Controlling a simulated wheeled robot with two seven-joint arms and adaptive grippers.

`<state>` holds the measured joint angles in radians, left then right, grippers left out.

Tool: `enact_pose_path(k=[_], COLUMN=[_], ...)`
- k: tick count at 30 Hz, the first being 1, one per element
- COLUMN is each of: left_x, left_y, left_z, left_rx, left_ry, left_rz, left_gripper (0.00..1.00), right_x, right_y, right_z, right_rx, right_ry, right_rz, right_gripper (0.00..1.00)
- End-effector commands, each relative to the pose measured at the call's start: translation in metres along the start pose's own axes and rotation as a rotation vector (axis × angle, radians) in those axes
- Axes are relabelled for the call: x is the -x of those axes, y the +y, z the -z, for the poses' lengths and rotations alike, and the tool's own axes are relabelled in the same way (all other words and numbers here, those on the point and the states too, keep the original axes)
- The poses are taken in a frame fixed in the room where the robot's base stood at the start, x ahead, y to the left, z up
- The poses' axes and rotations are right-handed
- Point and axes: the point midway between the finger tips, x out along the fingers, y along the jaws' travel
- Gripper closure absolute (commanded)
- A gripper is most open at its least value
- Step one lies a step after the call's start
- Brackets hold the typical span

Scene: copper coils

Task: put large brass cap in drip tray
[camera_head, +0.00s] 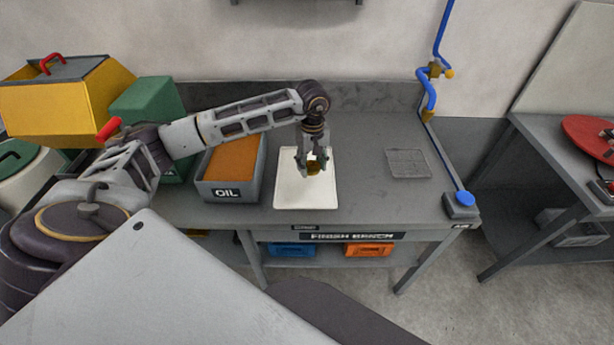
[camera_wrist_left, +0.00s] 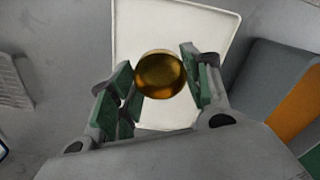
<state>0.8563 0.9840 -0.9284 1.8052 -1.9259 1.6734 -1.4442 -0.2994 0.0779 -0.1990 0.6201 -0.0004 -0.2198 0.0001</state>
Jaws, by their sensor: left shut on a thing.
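The large brass cap (camera_wrist_left: 160,75) is a round golden piece between the green-padded fingers of my left gripper (camera_wrist_left: 155,85) in the left wrist view. In the head view the cap (camera_head: 314,168) is small and partly covered by the fingers. My left gripper (camera_head: 313,165) points down and is shut on it, over the white drip tray (camera_head: 290,192). The tray (camera_wrist_left: 205,22) lies behind the cap in the wrist view. I cannot tell the exact height of the cap above the tray. My right gripper is not in view.
A grey oil bin (camera_head: 229,193) with orange-brown contents stands close to the tray's left. A dark mesh mat (camera_head: 408,163) lies to the right, with clear bench between. A blue pipe (camera_head: 447,165) runs down to a blue-topped box (camera_head: 461,204) at the bench's right end.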

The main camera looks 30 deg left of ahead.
Motion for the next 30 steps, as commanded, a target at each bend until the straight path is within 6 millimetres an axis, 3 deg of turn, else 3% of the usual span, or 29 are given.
enact_pose_path(k=[17,30], left_x=[0.001,0.003], left_y=[-0.009,-0.013], left_z=[0.010,0.014], left_rx=[0.473,0.829], left_ry=[0.000,-0.001], left_rz=[-0.001,-0.001], left_gripper=[0.76,0.76], right_x=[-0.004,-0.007], right_y=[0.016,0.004], right_z=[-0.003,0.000], right_rx=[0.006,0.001], right_ry=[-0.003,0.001], right_rz=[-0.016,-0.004], right_gripper=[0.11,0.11])
